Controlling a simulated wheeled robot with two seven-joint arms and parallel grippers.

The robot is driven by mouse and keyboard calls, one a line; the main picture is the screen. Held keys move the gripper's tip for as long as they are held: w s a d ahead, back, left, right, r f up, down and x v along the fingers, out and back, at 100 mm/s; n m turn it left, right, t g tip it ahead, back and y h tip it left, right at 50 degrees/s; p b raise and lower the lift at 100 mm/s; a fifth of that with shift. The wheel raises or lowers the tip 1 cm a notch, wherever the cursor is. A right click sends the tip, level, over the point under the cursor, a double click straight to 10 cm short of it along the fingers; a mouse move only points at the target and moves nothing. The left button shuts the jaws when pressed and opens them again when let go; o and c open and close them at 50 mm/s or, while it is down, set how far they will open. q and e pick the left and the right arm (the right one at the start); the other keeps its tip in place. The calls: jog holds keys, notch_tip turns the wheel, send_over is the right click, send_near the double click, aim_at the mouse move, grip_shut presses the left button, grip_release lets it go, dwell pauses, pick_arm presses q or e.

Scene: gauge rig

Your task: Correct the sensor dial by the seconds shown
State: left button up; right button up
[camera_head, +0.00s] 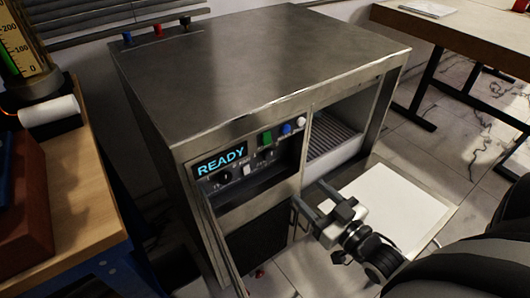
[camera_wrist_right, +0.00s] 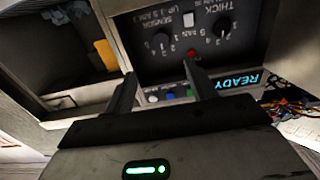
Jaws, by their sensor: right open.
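The dial panel is on the front of a metal cabinet (camera_head: 260,55), with a lit display (camera_head: 221,161) reading READY. In the right wrist view the panel is upside down. The dial by the SENSOR lettering (camera_wrist_right: 160,42) is left of the THICK dial (camera_wrist_right: 222,26). In the head view this sensor dial (camera_head: 268,155) is small and its setting is too small to read. My right gripper (camera_head: 309,193) is open and empty, in front of the cabinet, below and right of the panel. Its fingers (camera_wrist_right: 160,72) are apart from the dials. My left gripper is out of view.
Green (camera_head: 265,138), blue (camera_head: 286,129) and white (camera_head: 301,121) buttons sit beside the display. An open compartment with a rack (camera_head: 335,135) is right of the panel. A pale board (camera_head: 400,205) lies behind my right gripper. A wooden bench (camera_head: 85,200) stands left.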

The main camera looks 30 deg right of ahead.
aim_at(271, 156)
jog(key=w, duration=0.4)
jog(key=w+a+b, duration=0.1)
jog(key=w, duration=0.4)
jog(key=w+b, duration=0.1)
jog(key=w, duration=0.4)
jog(key=shift+a, duration=0.15)
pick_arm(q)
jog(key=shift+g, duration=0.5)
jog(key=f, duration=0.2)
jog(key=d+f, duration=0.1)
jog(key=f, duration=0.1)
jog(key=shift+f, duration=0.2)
pick_arm(e)
jog(key=shift+w, duration=0.2)
jog(key=c, duration=1)
